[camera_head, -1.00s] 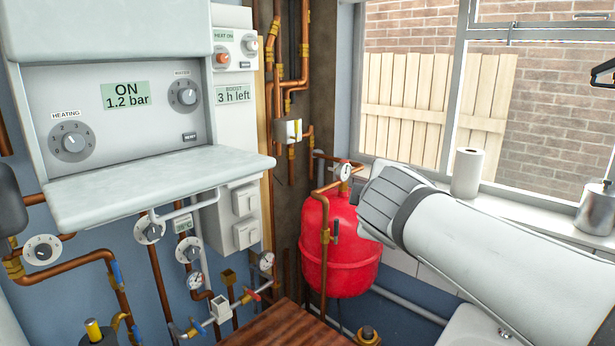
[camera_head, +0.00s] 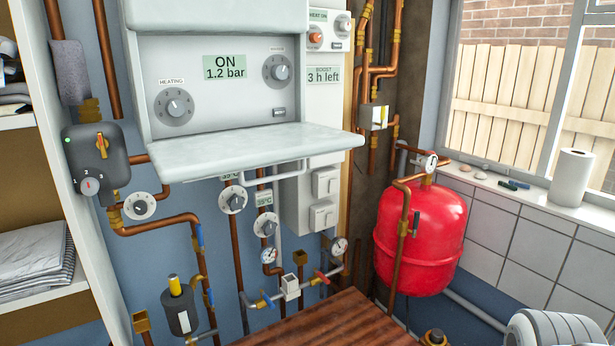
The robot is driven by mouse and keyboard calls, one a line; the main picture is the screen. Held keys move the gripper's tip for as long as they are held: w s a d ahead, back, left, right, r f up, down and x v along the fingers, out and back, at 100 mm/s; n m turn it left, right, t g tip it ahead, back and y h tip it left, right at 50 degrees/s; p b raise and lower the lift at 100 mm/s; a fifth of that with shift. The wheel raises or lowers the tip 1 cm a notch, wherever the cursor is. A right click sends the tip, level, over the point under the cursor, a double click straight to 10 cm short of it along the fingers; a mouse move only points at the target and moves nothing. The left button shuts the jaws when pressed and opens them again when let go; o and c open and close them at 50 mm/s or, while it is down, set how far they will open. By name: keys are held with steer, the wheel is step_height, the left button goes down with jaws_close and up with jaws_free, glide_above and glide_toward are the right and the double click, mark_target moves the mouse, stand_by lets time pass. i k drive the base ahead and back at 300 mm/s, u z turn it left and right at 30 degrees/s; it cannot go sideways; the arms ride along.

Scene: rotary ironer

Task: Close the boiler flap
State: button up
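The boiler (camera_head: 209,112) hangs on the blue wall at the upper middle, with its control panel showing "ON 1.2 bar". Its flap (camera_head: 249,149) is a pale, flat panel hinged at the bottom of the control panel. The flap is open and sticks out nearly level below the dials. My arm shows only as a grey-white part at the bottom right corner, well away from the flap. My gripper's fingers are not in view.
Copper pipes, valves and gauges (camera_head: 268,255) fill the space below the boiler. A red expansion vessel (camera_head: 420,238) stands to the right. A wooden surface (camera_head: 335,322) lies below. Shelves with folded cloth (camera_head: 36,255) stand at the left. A paper roll (camera_head: 571,178) stands on the windowsill.

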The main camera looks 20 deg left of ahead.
mark_target(187, 160)
steer(key=z, duration=0.05)
steer(key=k, duration=1.1)
steer(key=u, duration=0.45)
steer(key=i, duration=1)
steer(key=u, duration=0.05)
